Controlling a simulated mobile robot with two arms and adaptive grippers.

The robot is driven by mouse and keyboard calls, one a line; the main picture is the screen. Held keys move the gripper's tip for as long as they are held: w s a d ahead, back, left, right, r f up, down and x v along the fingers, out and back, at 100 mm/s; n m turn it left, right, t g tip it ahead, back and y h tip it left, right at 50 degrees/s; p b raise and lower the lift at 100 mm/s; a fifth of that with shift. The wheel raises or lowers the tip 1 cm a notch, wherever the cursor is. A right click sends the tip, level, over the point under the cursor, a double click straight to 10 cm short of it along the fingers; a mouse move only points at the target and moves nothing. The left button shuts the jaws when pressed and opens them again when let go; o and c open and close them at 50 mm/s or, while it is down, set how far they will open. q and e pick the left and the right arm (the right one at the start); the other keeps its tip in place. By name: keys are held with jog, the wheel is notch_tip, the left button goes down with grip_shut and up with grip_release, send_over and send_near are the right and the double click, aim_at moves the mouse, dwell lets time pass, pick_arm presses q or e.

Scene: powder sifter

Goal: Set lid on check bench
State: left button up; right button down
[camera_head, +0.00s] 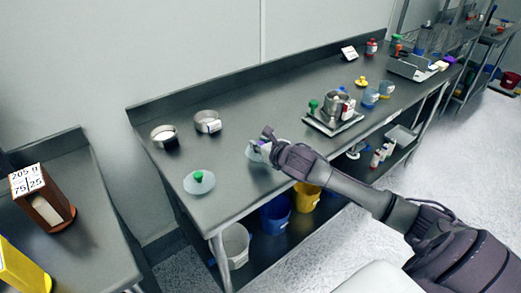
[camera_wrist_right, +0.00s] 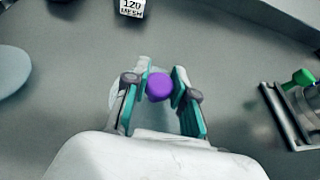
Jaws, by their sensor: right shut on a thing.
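My right gripper (camera_head: 266,140) reaches over the front part of the long steel bench. In the right wrist view its two fingers (camera_wrist_right: 158,92) are shut on the purple knob (camera_wrist_right: 159,86) of a clear lid. Part of the pale lid disc (camera_head: 254,155) shows under the gripper in the head view; the rest is hidden. I cannot tell whether it touches the bench. A second clear lid (camera_head: 197,187) with a green knob lies flat near the bench's left front corner. My left gripper is out of view.
Two sieve pans (camera_head: 164,137) (camera_head: 208,122) stand behind the lids. A sifter with a green knob (camera_head: 333,112) stands to the right, with blue cups (camera_head: 371,97) beyond it. Coloured buckets (camera_head: 275,215) sit on the lower shelf. A separate bench (camera_head: 95,235) is at left.

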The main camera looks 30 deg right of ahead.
jog(key=shift+f, duration=1.3)
jog(key=shift+f, duration=0.15)
jog(key=c, duration=0.9)
grip_release()
jog(key=shift+c, duration=0.2)
jog(key=shift+r, duration=0.2)
jog(key=v, duration=1.1)
jog(key=shift+d, duration=0.1)
jog(key=shift+s+r+b, duration=0.25)
jog(key=shift+s+b, duration=0.05)
jog(key=shift+s, duration=0.2)
